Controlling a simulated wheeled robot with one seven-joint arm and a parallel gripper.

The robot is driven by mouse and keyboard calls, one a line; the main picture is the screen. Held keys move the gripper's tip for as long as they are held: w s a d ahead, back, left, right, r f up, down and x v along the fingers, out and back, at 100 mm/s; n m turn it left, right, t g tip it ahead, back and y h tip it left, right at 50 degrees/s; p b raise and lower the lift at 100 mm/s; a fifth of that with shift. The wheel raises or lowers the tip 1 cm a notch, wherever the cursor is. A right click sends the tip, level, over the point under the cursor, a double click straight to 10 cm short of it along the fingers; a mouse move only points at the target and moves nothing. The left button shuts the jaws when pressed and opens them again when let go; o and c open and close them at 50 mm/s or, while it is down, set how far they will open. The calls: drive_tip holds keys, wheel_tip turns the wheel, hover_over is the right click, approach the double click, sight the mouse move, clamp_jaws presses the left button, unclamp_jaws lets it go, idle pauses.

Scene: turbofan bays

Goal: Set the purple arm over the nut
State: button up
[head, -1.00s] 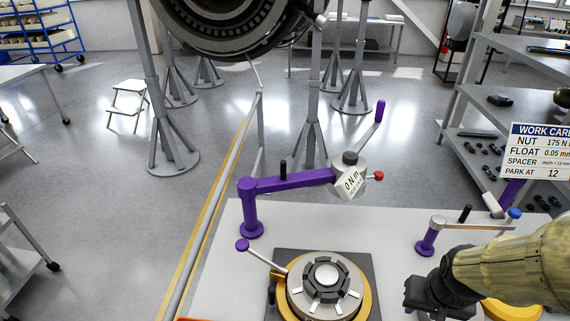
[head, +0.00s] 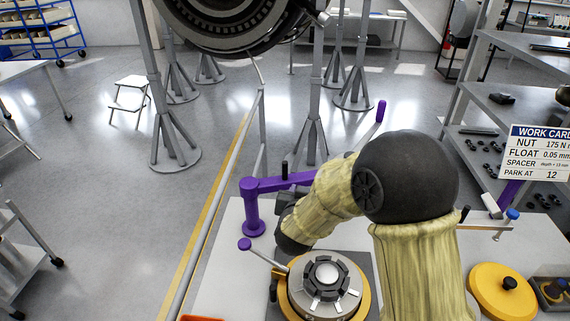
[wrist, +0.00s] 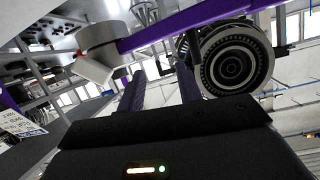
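The purple arm (head: 285,183) stands on a purple post at the back left of the bench. Its beam reaches right, and its dial head is hidden behind my arm in the head view. In the wrist view the purple beam (wrist: 200,20) crosses above my fingers, with the grey and white head at upper left. The slotted nut (head: 327,280) sits on the round yellow-rimmed fixture, clear of the purple arm's beam. My gripper (wrist: 160,75) has its two fingers apart with nothing seen between them, below and near the beam. Contact cannot be told.
A small purple-knobbed lever (head: 244,244) sticks out left of the fixture. A yellow disc (head: 502,290) with a black knob and a tray (head: 550,292) lie at right. A work card (head: 541,152) hangs at the right. A yellow-lined rail (head: 215,200) runs left of the bench.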

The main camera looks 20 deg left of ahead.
drive_tip(key=t+h, duration=0.1)
drive_tip(key=t, duration=0.1)
approach(284, 168)
drive_tip(key=s+f, duration=0.1)
drive_tip(key=s, duration=0.1)
drive_tip(key=s+h, duration=0.1)
drive_tip(key=s+a+m+t+h, duration=0.1)
drive_tip(key=s, duration=0.1)
drive_tip(key=s+a+t+p, duration=0.1)
drive_tip(key=shift+s+f+m+h, duration=0.25)
drive_tip(key=shift+s+m+h, duration=0.05)
drive_tip(key=shift+s+h, duration=0.1)
drive_tip(key=shift+w+a, duration=0.1)
drive_tip(key=w+p, duration=0.2)
drive_tip(key=w, duration=0.3)
drive_tip(key=w+p, duration=0.2)
drive_tip(key=w, duration=0.4)
drive_tip(key=w+d+p, duration=0.1)
drive_tip(key=w+p, duration=0.1)
drive_tip(key=w, duration=0.4)
drive_tip(key=shift+w, duration=0.2)
clamp_jaws()
